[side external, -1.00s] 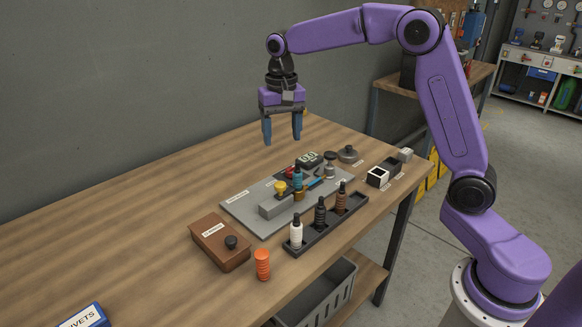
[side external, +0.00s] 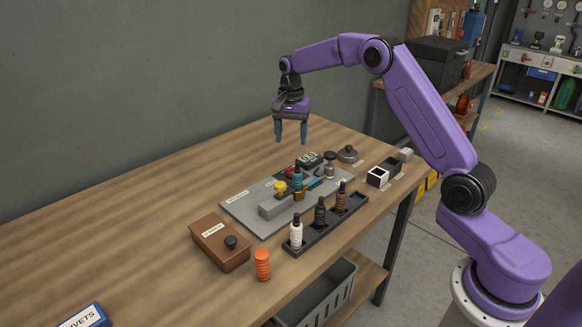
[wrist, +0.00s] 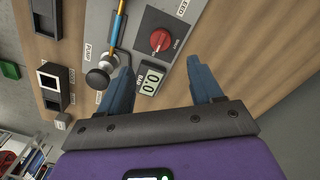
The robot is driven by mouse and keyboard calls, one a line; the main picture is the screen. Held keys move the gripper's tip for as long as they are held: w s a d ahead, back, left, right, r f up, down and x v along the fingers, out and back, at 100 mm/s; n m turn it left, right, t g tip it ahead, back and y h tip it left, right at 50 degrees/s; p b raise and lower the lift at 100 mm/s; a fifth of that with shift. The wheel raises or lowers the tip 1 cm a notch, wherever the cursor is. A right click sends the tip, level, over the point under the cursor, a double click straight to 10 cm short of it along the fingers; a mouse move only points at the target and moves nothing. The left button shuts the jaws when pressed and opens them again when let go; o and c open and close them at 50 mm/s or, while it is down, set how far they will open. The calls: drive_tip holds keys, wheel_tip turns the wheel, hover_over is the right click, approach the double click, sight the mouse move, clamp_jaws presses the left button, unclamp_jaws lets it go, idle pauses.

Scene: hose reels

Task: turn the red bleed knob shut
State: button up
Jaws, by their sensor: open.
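The red bleed knob (wrist: 160,40) sits on a dark square base on the grey plate (wrist: 140,15), with a white pointer mark on it. My gripper (side external: 291,140) is open and empty, pointing down above the back of the plate. In the wrist view my gripper's blue fingers (wrist: 159,66) are spread on either side of the display and below the knob in the picture, not touching the knob.
A digital display (wrist: 152,79) reads 0.0. A black-knobbed pump (wrist: 98,78) and a blue-and-yellow rod (wrist: 117,25) lie left of the knob. A rack (side external: 325,222) of bottle-like pieces, a brown box (side external: 218,240) and an orange piece (side external: 262,265) stand nearer the camera.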

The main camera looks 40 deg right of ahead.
sight(291, 168)
wheel_tip(291, 168, down, 11)
drive_tip(key=shift+f, duration=0.1)
idle(0.3)
drive_tip(key=c, duration=1.1)
